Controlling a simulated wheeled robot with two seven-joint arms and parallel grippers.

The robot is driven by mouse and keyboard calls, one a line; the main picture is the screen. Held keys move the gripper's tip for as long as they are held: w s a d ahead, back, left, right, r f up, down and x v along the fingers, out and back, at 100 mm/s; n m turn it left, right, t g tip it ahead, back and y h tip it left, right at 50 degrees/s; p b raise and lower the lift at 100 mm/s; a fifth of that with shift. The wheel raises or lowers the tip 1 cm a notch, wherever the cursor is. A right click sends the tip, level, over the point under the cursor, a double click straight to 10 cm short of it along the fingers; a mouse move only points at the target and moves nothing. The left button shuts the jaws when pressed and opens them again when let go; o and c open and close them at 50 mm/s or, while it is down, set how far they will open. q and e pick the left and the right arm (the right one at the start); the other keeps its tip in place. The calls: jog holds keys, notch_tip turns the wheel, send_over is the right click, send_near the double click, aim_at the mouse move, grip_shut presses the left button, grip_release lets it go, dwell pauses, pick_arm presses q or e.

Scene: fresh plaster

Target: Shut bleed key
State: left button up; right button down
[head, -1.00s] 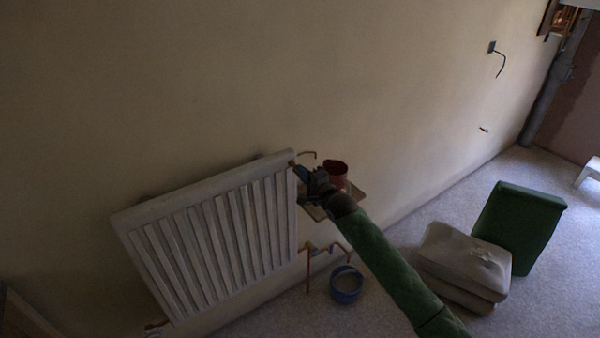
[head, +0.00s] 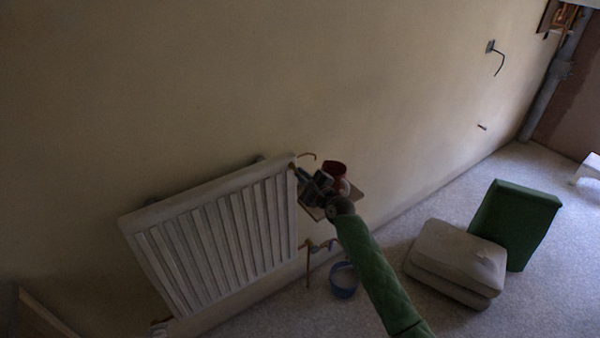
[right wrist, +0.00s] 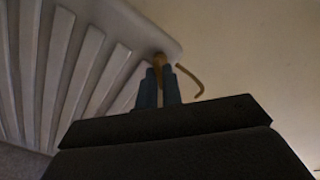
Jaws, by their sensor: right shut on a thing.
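The white ribbed radiator (head: 214,235) hangs on the plaster wall, and it also fills the left of the right wrist view (right wrist: 78,65). The brass bleed key (right wrist: 160,62) is at its upper right corner. My right gripper (right wrist: 160,84) is shut on the key, its two blue-grey fingers on either side of the brass. In the head view my right gripper (head: 299,174) reaches that corner, and its fingers and wrist largely hide the key. My left gripper is not in view.
A thin bent brass tube (head: 308,156) curves out beside the corner. A blue bucket (head: 343,282), pale sacks (head: 455,262) and a green box (head: 517,218) are on the floor.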

jog(key=m+p, duration=0.6)
jog(key=m, duration=0.2)
jog(key=shift+f, duration=0.1)
